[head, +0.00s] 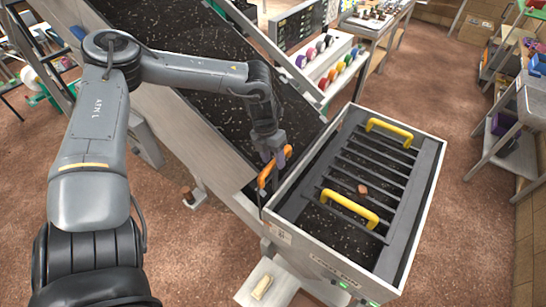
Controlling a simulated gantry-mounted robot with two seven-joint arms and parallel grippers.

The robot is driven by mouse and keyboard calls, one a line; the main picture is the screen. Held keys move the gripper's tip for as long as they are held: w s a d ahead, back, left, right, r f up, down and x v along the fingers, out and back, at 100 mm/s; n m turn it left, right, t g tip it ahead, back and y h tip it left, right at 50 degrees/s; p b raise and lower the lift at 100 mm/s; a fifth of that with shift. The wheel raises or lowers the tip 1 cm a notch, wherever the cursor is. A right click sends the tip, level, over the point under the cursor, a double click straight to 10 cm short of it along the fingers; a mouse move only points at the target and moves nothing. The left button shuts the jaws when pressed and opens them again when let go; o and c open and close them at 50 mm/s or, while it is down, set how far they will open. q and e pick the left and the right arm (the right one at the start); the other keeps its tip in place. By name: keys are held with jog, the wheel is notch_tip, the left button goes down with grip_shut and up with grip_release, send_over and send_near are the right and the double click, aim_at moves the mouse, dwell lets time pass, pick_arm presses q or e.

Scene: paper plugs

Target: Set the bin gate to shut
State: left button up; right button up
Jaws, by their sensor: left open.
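My left gripper (276,157) is open and points down at the lower end of the chute. My right gripper is out of view.
The grate carries two yellow handles (390,131), (350,207) and a small brown piece (362,189). The dark chute (215,105) slopes down from the upper left. Shelves (510,125) are at the right; brown floor lies between.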

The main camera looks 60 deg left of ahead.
aim_at(273, 172)
pick_arm(q)
grip_shut()
dwell(0.3)
jog(key=shift+f, duration=0.15)
notch_tip(273, 172, down, 5)
jog(key=b, duration=0.6)
jog(key=shift+f+b, duration=0.15)
jog(key=shift+b, duration=0.25)
jog(key=shift+a, duration=0.1)
jog(key=shift+s, duration=0.1)
